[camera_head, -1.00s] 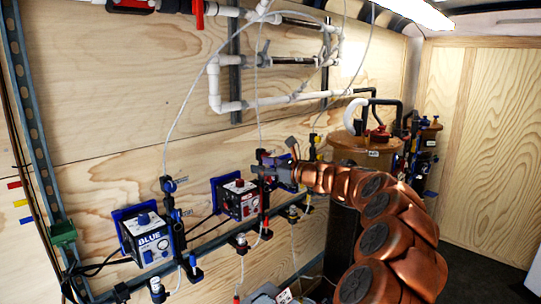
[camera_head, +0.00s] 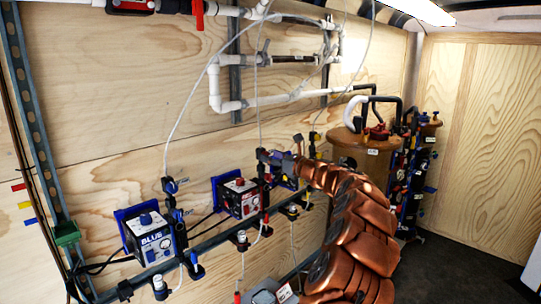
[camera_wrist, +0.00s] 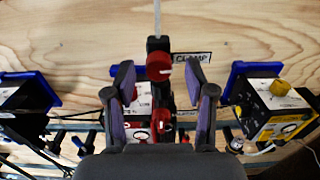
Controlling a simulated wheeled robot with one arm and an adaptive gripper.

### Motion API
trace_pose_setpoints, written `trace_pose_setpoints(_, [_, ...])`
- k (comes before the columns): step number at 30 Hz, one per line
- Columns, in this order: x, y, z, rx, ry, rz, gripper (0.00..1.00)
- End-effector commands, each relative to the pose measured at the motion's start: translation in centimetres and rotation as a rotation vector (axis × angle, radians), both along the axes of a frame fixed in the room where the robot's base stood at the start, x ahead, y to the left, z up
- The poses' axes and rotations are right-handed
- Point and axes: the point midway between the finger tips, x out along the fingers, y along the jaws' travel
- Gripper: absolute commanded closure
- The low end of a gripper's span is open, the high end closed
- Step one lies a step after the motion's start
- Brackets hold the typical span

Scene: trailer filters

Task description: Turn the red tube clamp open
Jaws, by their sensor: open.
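The red tube clamp (camera_wrist: 159,66) shows in the wrist view as a round red knob with a white mark on a dark upright holder, below a pale tube. A label partly reading "CLAMP" is on the wall beside it. My gripper (camera_wrist: 161,95) is open, its two fingers apart to the left and right just below the knob in the picture; I see no contact. In the head view, my gripper (camera_head: 283,160) is at the clamp holder and partly covers that area.
A blue box (camera_head: 152,238) and a red box (camera_head: 239,197) stand along the wall rail. A yellow box (camera_wrist: 281,106) is right of the fingers in the wrist view. White pipes (camera_head: 232,105) run above. A brown tank (camera_head: 358,148) stands behind my arm.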

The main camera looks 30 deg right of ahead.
Motion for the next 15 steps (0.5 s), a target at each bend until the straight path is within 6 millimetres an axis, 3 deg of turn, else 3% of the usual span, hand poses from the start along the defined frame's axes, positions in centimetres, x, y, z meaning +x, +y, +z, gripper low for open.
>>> trace_pose_setpoints(15, [0.96,0.37,-0.02,0.000,0.000,0.002,0.45])
